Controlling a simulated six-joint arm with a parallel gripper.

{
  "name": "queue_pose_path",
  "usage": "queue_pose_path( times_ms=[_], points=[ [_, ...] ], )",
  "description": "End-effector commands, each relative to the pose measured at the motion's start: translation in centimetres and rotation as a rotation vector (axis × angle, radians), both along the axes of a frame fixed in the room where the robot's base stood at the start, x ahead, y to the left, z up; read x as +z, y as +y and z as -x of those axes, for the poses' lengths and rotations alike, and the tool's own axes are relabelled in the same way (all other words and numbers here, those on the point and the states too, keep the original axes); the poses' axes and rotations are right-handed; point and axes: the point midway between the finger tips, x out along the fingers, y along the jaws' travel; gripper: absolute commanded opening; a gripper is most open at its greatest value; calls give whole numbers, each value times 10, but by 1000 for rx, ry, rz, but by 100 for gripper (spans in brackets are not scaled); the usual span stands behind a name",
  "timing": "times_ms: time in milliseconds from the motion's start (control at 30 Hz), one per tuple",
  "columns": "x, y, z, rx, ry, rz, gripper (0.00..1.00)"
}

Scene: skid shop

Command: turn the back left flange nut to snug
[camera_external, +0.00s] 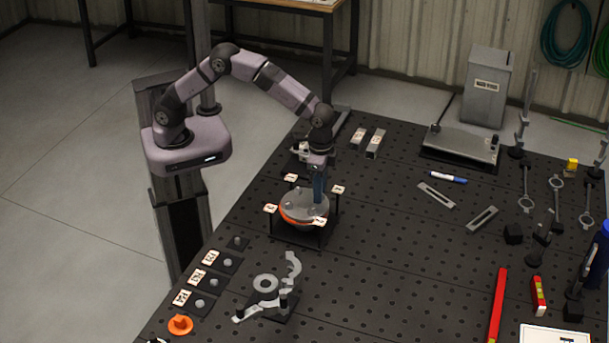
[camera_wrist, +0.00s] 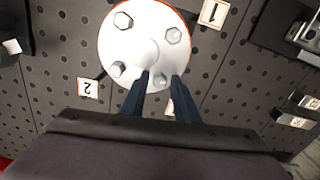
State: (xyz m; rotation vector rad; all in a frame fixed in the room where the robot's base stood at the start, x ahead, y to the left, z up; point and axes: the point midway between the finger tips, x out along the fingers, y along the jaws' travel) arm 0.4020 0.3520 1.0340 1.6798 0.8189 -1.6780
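The round flange (camera_external: 297,201) has a pale grey face with an orange rim and sits on a dark stand on the perforated table. In the wrist view, the flange face (camera_wrist: 146,42) shows hex nuts at the upper left (camera_wrist: 122,20), right (camera_wrist: 173,35), lower left (camera_wrist: 117,69) and bottom (camera_wrist: 160,82). My gripper (camera_external: 319,203) points down over the right part of the flange in the external view. In the wrist view, my gripper (camera_wrist: 162,77) has its fingers apart, one on each side of the bottom nut. Finger contact with that nut is unclear.
Number cards stand around the flange, including card 1 (camera_wrist: 211,13) and card 2 (camera_wrist: 87,89). A grey clamp-like part (camera_external: 266,284) lies in front. Small blocks with tags (camera_external: 198,282) line the front left. The table right of the flange has clear room (camera_external: 390,250).

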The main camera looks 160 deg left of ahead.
Motion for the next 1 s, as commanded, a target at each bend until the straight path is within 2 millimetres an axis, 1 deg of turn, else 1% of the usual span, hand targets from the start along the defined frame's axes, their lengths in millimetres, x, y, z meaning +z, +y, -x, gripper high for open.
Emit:
queue_pose_path(
  times_ms=[333, 467, 567, 800, 900, 1000],
  points=[
    [0, 0, 0, 1, 0, 0, 36],
    [6, 0, 0, 1, -1, -1, 36],
    [17, 1, -1, 1, -2, -3, 36],
    [50, 0, 0, 1, -2, -3, 36],
    [61, 1, -1, 1, -2, -2, 36],
    [69, 0, 0, 1, -1, -2, 36]
  ],
)
